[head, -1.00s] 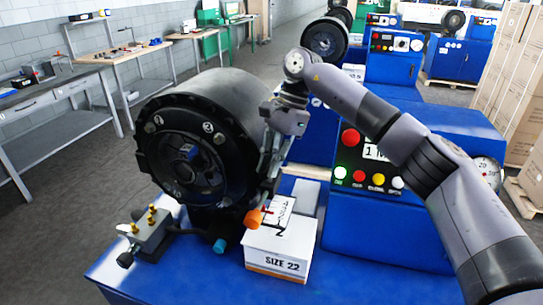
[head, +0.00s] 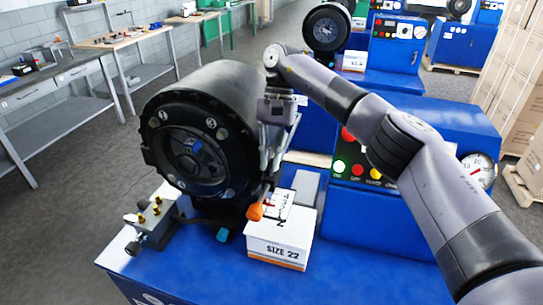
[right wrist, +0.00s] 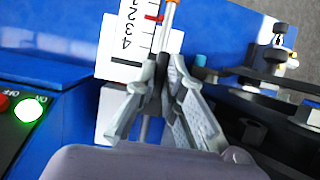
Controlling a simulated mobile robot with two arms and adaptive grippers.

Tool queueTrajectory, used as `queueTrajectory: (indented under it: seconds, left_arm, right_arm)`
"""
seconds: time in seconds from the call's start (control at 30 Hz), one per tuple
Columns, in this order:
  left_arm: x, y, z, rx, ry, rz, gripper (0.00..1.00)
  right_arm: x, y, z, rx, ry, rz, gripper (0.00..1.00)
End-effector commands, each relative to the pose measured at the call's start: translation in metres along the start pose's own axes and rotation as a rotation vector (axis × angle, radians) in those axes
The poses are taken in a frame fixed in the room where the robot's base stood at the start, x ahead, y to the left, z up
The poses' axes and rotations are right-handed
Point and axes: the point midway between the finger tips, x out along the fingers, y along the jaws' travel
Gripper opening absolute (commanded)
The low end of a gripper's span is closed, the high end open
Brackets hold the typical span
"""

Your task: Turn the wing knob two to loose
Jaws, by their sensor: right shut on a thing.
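My right gripper (head: 272,172) hangs beside the right side of the round black crimper head (head: 196,145). In the right wrist view its fingers (right wrist: 163,72) are closed around a thin silver rod (right wrist: 168,22) with an orange end. The orange end (head: 256,211) shows just below the fingertips in the head view. A metal fixture (head: 152,222) with brass fittings and small knobs stands at the front left of the blue bench; it is apart from the gripper. I cannot tell which part is wing knob two. My left gripper is out of view.
A white SIZE 22 box (head: 280,246) stands below the gripper, near a printed scale (right wrist: 140,30). A teal knob (head: 223,235) is low under the head. A blue control panel (head: 360,170) with a lit green button is to the right.

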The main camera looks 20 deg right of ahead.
Motion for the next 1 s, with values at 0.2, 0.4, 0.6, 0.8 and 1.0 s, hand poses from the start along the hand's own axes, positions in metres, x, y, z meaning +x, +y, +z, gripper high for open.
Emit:
queueTrajectory:
  seconds: [0.2,0.4,0.6,0.8,1.0]
  left_arm:
    - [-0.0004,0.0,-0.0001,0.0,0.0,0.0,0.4]
    - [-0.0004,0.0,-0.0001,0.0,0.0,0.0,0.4]
    - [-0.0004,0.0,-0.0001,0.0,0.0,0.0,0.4]
    - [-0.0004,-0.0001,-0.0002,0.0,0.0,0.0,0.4]
    - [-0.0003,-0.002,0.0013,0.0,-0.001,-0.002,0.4]
  right_arm:
    - [-0.0005,-0.0002,-0.0002,-0.009,0.003,0.002,0.0]
    - [-0.0005,-0.0003,-0.0001,-0.009,0.003,0.002,0.0]
    - [-0.0005,-0.0002,-0.0001,-0.008,0.002,0.002,0.22]
    - [-0.0002,0.0,-0.0001,-0.007,0.001,0.002,0.3]
    - [-0.0006,0.0,0.0001,-0.007,0.001,0.002,0.3]
